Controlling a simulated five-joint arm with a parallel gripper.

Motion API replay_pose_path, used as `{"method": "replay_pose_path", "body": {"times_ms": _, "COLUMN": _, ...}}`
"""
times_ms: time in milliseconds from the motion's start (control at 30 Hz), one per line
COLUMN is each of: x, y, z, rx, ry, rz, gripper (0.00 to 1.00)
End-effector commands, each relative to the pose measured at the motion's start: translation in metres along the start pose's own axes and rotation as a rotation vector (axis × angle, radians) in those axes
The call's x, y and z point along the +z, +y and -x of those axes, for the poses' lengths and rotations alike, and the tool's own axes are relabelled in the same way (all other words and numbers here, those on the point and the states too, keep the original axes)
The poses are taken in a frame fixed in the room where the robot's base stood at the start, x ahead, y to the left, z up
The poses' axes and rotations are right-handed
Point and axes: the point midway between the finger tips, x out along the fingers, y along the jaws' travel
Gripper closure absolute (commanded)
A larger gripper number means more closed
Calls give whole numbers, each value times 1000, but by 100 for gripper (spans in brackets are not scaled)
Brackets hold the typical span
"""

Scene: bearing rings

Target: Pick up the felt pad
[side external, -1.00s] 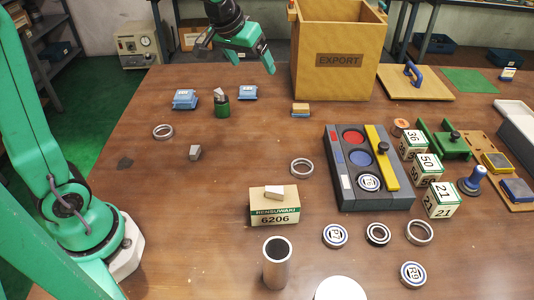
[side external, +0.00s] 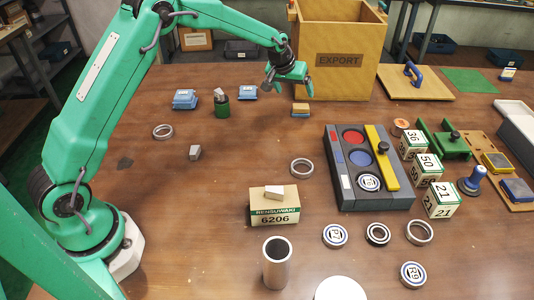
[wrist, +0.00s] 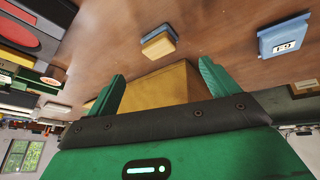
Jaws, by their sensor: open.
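A small two-layer block, tan and blue-grey, looks like the felt pad (side external: 300,109); I cannot be sure of its material. It lies flat on the table in front of the EXPORT crate. In the wrist view the same block (wrist: 158,44) lies ahead of the fingertips, between their lines. My gripper (side external: 289,87) is open and empty, above the table and just behind the block in the side view. Its two green fingers also show apart in the wrist view (wrist: 162,72), not touching the block.
The wooden EXPORT crate (side external: 337,60) stands close to my gripper on the right. A blue labelled block (side external: 247,92) and a green canister (side external: 222,105) are left of the pad. A grey tray (side external: 372,201) is at front right. The table in front of the pad is mostly clear.

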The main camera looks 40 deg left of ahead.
Motion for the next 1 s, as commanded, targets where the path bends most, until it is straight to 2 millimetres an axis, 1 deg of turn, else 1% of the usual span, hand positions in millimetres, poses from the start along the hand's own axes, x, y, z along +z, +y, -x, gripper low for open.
{"method": "replay_pose_path", "body": {"times_ms": 33, "x": 0, "y": 0, "z": -6, "rx": 0, "ry": 0, "rz": 4, "gripper": 13}}
{"method": "replay_pose_path", "body": {"times_ms": 100, "x": -1, "y": 0, "z": -11, "rx": 0, "ry": 0, "rz": 7, "gripper": 13}}
{"method": "replay_pose_path", "body": {"times_ms": 367, "x": -1, "y": 0, "z": -15, "rx": -1, "ry": 0, "rz": 9, "gripper": 13}}
{"method": "replay_pose_path", "body": {"times_ms": 700, "x": -1, "y": 0, "z": -36, "rx": 0, "ry": 0, "rz": 8, "gripper": 13}}
{"method": "replay_pose_path", "body": {"times_ms": 1000, "x": -1, "y": 0, "z": -41, "rx": -1, "ry": 0, "rz": 8, "gripper": 13}}
